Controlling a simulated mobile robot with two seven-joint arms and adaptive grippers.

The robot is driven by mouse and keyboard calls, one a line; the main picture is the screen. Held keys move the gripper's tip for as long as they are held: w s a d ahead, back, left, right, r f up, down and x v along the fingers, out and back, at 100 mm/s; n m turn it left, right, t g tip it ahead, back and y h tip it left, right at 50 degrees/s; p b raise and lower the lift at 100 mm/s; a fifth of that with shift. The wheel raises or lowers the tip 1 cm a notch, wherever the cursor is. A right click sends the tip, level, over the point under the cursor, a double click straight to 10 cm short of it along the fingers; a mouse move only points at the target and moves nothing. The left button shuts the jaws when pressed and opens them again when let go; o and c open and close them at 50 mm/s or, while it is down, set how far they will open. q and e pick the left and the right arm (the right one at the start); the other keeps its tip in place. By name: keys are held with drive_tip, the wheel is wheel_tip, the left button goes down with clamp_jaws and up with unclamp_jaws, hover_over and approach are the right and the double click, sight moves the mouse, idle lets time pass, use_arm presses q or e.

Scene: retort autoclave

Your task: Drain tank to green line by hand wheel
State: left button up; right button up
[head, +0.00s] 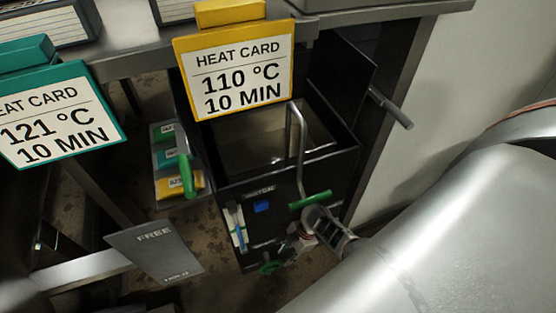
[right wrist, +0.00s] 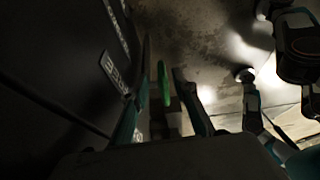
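The black tank (head: 290,172) stands open-topped under the bench, with its label and a blue-and-white gauge strip (head: 238,228) on its front. A green line cannot be made out surely on the strip. A small green hand wheel (head: 269,267) is low on the front. A green bar handle (head: 310,199) sits higher, beside a bent steel pipe. My right gripper (head: 312,228) is at the tank's front, right of the wheel. In the right wrist view its fingers (right wrist: 160,108) are apart, with a green part (right wrist: 163,83) between them; contact cannot be told. My left gripper is not seen.
A yellow heat card (head: 236,70) and a teal one (head: 55,115) hang from the bench edge (head: 395,14). A grey FREE/HOLD plate (head: 155,250) is at lower left. Small coloured cards (head: 168,160) lie left of the tank. A pale wall (head: 440,100) bounds the right.

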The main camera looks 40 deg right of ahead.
sight(281, 264)
drive_tip(key=b+x, duration=0.1)
drive_tip(key=x, duration=0.1)
drive_tip(key=b+x, duration=0.1)
drive_tip(key=x, duration=0.1)
drive_tip(key=s+b+x, duration=0.1)
drive_tip(key=x, duration=0.2)
drive_tip(key=shift+d+b, duration=0.1)
drive_tip(key=shift+b, duration=0.2)
drive_tip(key=shift+w, duration=0.35)
clamp_jaws()
